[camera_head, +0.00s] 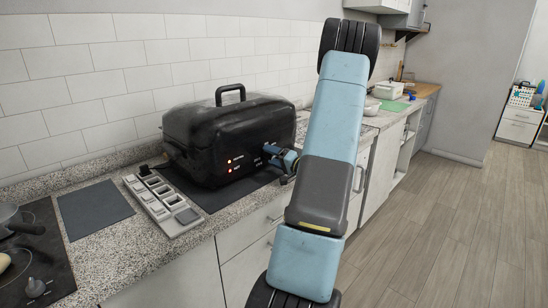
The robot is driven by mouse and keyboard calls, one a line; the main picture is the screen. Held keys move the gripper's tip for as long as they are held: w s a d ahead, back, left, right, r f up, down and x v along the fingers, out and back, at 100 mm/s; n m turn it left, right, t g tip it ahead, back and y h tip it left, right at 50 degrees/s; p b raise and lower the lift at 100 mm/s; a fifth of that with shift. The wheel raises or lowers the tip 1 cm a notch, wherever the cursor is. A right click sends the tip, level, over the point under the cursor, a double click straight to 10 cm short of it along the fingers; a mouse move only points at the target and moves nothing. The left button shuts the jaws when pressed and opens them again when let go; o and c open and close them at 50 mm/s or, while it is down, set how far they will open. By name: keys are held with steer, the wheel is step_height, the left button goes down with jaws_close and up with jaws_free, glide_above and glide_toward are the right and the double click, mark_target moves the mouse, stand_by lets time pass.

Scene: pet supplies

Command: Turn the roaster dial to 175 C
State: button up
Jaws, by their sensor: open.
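The roaster (213,133) is a black lidded box with a top handle, standing on a dark mat on the granite counter. Two small red-orange lights glow on its front, with faint lettering beside them. My gripper (270,153) is at the right part of the roaster's front, with its fingers pointing at that face. It is open. I cannot tell whether the fingers touch the roaster. The dial cannot be made out; the gripper covers that part of the front. The dial's setting cannot be read.
A grey compartment tray (160,205) lies left of the roaster, beside a flat dark mat (94,211). A black hob (37,262) with pans is at far left. My arm crosses the middle right of the view. Open wood floor (440,220) lies to the right.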

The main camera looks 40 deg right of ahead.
steer(key=s+d, duration=0.2)
steer(key=s, duration=1.1)
steer(key=shift+s+d+f, duration=0.15)
steer(key=shift+s+f, duration=0.15)
